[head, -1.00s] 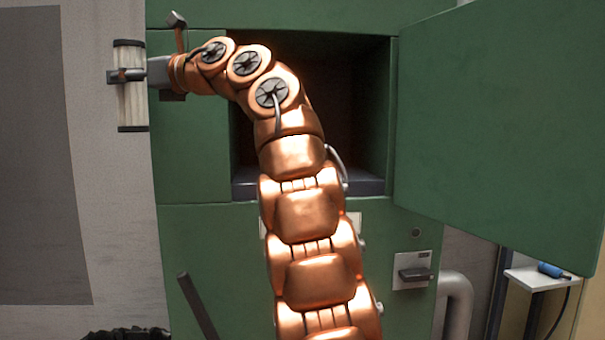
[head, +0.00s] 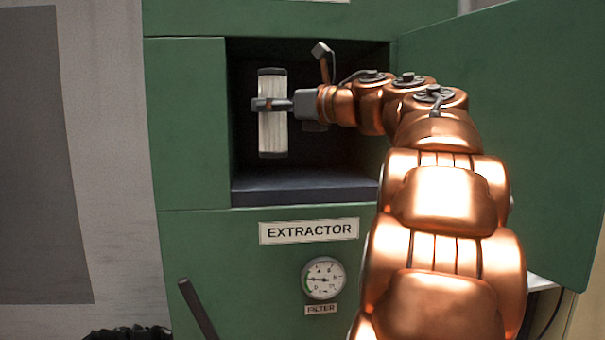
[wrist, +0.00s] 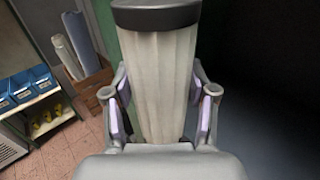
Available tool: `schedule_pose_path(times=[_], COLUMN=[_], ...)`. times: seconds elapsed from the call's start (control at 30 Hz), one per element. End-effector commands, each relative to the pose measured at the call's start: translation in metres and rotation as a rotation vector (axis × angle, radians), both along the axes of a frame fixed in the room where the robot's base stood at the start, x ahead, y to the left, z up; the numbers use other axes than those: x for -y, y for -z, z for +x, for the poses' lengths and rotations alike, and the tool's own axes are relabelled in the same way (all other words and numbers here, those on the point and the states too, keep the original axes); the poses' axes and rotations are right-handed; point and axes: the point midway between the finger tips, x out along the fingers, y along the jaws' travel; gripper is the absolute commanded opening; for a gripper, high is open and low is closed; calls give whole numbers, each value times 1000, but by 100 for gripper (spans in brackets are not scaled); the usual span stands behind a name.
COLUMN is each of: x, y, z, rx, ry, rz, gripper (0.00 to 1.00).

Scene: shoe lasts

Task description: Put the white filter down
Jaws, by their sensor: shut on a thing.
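The white filter (head: 272,134) is a pleated cylinder with dark end caps. It is upright in the head view, in front of or inside the dark opening of the green extractor cabinet (head: 190,120); its exact depth is hard to tell. My gripper (head: 270,104) is shut on the filter around its middle, coming from the right. In the wrist view the filter (wrist: 158,80) stands between the two finger pads, and its lower part is hidden by the gripper. The filter is clear above the compartment floor (head: 300,187).
The green door (head: 510,120) stands open on the right, with my arm beside it. Below the opening are an EXTRACTOR label (head: 309,231) and a round gauge (head: 323,278). The wrist view shows blue bins (wrist: 28,86) on a shelf and rolls in a box (wrist: 88,92).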

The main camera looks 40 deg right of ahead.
Motion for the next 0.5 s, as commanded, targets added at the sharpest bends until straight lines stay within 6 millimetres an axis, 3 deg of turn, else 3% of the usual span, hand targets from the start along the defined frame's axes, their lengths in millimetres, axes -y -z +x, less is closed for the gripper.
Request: schedule_pose_path(times=[0.23,0.5], x=[15,38], y=[10,10], z=[-15,13], rx=[3,2], ry=[26,27], rz=[-3,-2], gripper=[10,10])
